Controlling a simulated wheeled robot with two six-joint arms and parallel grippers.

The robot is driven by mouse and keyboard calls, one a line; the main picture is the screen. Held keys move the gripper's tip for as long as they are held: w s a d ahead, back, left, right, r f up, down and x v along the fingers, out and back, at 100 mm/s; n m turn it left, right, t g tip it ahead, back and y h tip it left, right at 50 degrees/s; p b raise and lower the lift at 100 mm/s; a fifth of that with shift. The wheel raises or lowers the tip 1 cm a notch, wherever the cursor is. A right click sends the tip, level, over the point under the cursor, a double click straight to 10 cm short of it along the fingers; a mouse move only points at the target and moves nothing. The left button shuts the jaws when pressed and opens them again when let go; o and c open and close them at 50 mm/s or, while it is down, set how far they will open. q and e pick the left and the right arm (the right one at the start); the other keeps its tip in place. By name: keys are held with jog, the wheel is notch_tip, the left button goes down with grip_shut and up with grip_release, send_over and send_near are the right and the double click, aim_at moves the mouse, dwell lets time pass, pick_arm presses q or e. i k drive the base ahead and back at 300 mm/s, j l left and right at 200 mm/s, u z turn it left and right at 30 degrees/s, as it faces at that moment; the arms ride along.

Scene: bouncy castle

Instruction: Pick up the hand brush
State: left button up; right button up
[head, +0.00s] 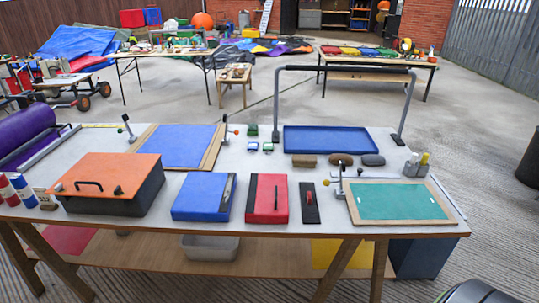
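I cannot single out the hand brush with certainty. In the head view, three small block-like things lie in a row on the worktable (262,141), in front of the blue tray: a brown one (303,161), a darker rounded brown one (341,159) that looks most like a brush, and a dark grey one (373,160). A flat black tool with a red handle (309,203) lies nearer the front edge, right of the red case. Neither of my grippers shows in this view.
A blue tray (328,139) lies behind the blocks under a grey bar frame (343,68). Blue (203,197) and red cases (266,199) and an orange-lidded box (110,183) fill the front left.

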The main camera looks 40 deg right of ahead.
aim_at(304, 161)
jog(key=l+u, duration=0.1)
jog(key=l, duration=0.35)
jog(key=k+l, duration=0.15)
jog(key=l, duration=0.3)
jog(key=l+u, duration=0.15)
jog(key=l, duration=0.3)
jog(key=k+l+u, duration=0.1)
jog(key=l, duration=0.35)
jog(key=k+l, duration=0.15)
jog(key=l, duration=0.3)
jog(key=k+l+u, duration=0.15)
jog(key=l, duration=0.3)
